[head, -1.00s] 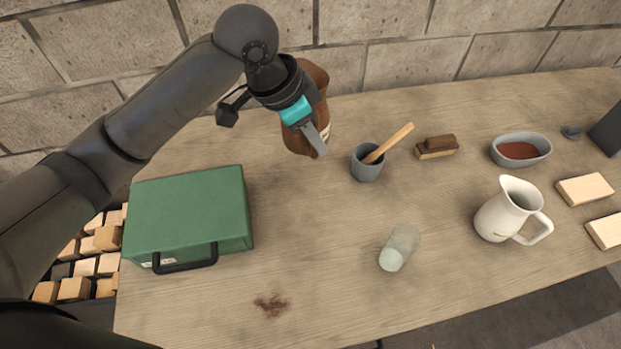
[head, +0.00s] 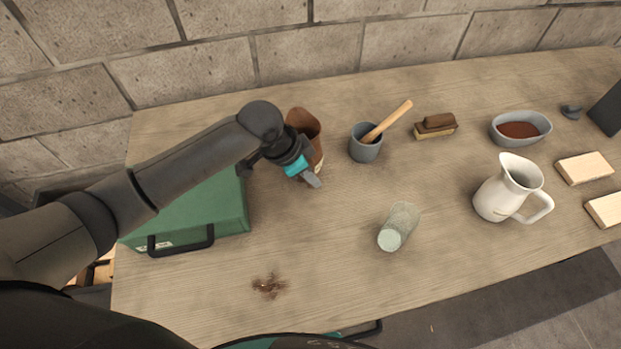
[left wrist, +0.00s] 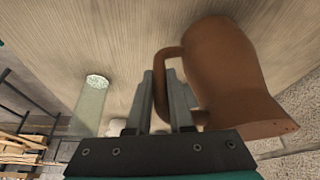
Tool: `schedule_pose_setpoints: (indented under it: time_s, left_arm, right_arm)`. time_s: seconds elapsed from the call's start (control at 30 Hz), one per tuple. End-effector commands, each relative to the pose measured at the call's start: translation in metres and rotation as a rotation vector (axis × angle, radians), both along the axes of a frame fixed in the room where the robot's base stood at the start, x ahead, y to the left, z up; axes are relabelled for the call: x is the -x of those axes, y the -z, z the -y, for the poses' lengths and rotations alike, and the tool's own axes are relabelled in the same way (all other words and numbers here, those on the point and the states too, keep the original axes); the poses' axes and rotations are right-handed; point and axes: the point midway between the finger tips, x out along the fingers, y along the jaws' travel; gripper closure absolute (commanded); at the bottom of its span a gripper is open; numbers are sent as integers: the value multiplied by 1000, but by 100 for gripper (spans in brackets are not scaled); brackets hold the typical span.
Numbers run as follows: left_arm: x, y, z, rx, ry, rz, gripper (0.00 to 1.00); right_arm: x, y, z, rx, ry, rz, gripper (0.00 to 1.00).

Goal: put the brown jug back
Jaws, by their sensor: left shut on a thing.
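The brown jug (head: 304,124) is near the back of the table, behind my left gripper, which hides part of it. It looks upright. In the left wrist view the jug (left wrist: 228,70) is large, with its handle between my fingers. My left gripper (head: 312,180) is shut on that handle; its fingers also show in the left wrist view (left wrist: 166,92). The jug's base is close to the tabletop, but I cannot tell whether it touches. My right gripper is not in view.
A grey cup with a wooden tool (head: 365,148) stands just right of the jug. A green case (head: 195,215) lies left, partly under my arm. A glass (head: 398,226), a white pitcher (head: 505,190), a brush (head: 436,127) and a grey bowl (head: 520,140) stand further right. A dark stain (head: 269,286) marks the front.

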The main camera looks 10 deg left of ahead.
Motion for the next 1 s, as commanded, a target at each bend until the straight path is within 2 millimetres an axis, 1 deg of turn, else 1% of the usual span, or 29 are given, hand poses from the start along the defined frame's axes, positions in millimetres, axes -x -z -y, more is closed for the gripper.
schedule_pose_setpoints:
  time_s: [0.03, 0.1, 0.17, 0.43, 0.57, 0.6, 0.83, 1.0]
  left_arm:
    - [0, 8, 0, 1, -1, 0, 100]
    - [-1, 16, 1, 1, 1, 2, 100]
    - [-1, 19, 1, 1, 1, 4, 100]
    - [-1, 20, 1, 1, 1, 5, 100]
    - [-1, 23, 1, 2, 1, 4, 100]
    - [0, 24, 0, 0, 0, 0, 77]
    - [0, 24, 0, 0, 0, 0, 51]
    - [0, 24, 0, 0, 0, 0, 50]
  right_arm:
    - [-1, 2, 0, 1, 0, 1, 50]
    - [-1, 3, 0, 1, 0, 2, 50]
    - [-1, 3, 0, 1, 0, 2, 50]
    - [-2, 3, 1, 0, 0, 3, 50]
    - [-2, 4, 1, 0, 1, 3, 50]
    - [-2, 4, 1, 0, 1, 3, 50]
    - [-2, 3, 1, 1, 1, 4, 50]
    - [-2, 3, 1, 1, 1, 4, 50]
